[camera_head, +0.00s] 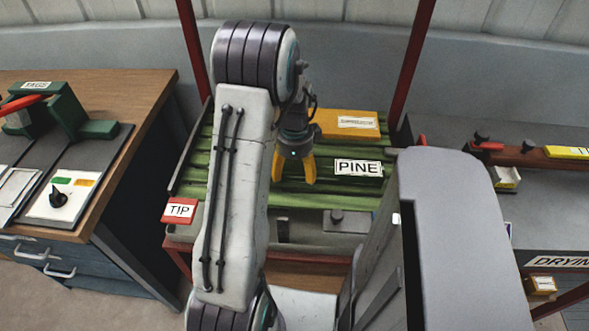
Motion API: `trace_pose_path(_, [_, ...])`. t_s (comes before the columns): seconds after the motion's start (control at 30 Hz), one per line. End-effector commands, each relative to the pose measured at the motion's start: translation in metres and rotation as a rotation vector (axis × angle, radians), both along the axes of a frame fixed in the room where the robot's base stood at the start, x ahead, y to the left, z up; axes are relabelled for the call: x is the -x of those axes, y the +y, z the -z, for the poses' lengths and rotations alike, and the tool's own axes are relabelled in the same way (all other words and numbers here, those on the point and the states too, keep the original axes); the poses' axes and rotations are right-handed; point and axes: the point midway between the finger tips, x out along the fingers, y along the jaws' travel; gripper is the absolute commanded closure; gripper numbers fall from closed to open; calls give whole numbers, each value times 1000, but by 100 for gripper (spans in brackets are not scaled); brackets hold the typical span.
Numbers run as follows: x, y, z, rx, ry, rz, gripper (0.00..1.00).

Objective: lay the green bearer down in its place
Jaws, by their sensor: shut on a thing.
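My gripper (295,168) has yellow fingers pointing down over a bed of green slats (325,200) on a red-framed stand. It is shut on a green bearer, which I cannot clearly tell apart from the similar green slats around it. I cannot tell whether the bearer touches the slats below. My arm hides the left middle of the bed. A white PINE label (357,168) shows just right of the gripper.
A yellow block (348,123) lies at the back of the stand. A red TIP sign (179,210) is at its front left. Red posts rise behind it. A wooden-topped bench (140,84) stands left, and a grey bench (550,200) marked DRYIN stands right.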

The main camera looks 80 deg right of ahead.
Motion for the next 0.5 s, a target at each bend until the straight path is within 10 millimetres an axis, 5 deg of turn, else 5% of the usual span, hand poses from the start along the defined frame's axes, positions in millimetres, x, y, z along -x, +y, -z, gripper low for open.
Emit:
trace_pose_path(0.4, [0, -1, 3, 3, 0, 0, 62])
trace_pose_path(0.43, [0, 0, 3, 1, 0, 0, 24])
trace_pose_path(0.5, [0, 0, 3, 1, 0, 0, 17])
